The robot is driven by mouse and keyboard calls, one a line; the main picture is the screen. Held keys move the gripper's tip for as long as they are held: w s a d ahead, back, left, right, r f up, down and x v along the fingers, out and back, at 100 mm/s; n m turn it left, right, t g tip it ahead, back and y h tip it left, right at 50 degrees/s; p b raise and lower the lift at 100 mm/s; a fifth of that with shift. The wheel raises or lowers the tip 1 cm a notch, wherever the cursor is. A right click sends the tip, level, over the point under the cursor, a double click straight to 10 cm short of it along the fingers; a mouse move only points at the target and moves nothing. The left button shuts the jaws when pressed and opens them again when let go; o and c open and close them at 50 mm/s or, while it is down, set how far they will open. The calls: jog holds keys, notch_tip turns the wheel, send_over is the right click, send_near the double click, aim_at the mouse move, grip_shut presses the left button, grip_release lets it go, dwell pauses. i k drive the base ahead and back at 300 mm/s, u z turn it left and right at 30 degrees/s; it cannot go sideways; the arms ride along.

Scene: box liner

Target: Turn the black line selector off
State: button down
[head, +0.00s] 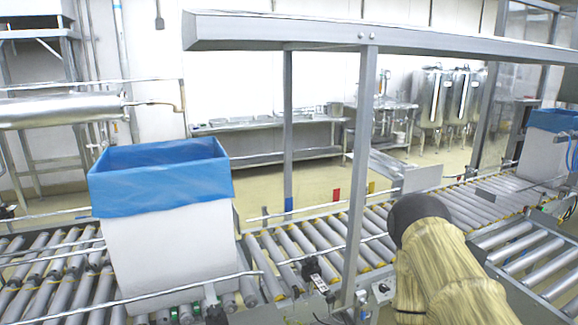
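A small dark knob (383,288), which may be the black line selector, sits on a grey panel on the conveyor's near side, just left of my arm. It is too small to tell which way it points. A small control box (318,281) with dark and pale parts is mounted on the near rail, left of the post. My arm, in a tan sleeve with a dark rounded part at its top, fills the lower right. My gripper does not show.
A grey post (360,180) and overhead beam (280,32) stand over the roller conveyor (285,250). A white box with a blue liner (160,180) stands on the left rollers. Another blue-lined box (548,145) is at far right. Steel tanks (445,98) stand behind.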

aim_at(384, 288)
jog(key=z, duration=0.85)
